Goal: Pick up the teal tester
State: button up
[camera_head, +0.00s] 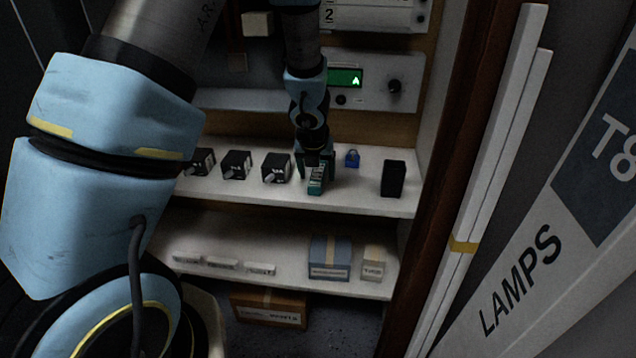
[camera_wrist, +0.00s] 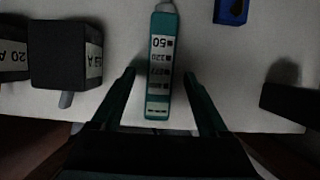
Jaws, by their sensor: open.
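The teal tester (camera_head: 316,180) stands or lies on the upper white shelf, right of the row of black boxes. In the wrist view the teal tester (camera_wrist: 160,70) shows a white label with printed markings, and its near end lies between my two fingers. My gripper (camera_wrist: 163,92) is open, with one finger on each side of the tester and a visible gap to each. In the head view my gripper (camera_head: 316,165) is over the tester and hides part of it.
Several black boxes (camera_head: 236,165) stand left of the tester. A blue padlock-like item (camera_head: 352,158) and a black block (camera_head: 393,178) stand to its right. The lower shelf holds a blue box (camera_head: 329,257). A panel with a green display (camera_head: 345,78) is behind.

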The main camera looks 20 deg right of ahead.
jog(key=shift+w+f, duration=0.1)
jog(key=shift+f, duration=0.25)
jog(key=shift+r, duration=0.1)
grip_shut()
dwell(0.3)
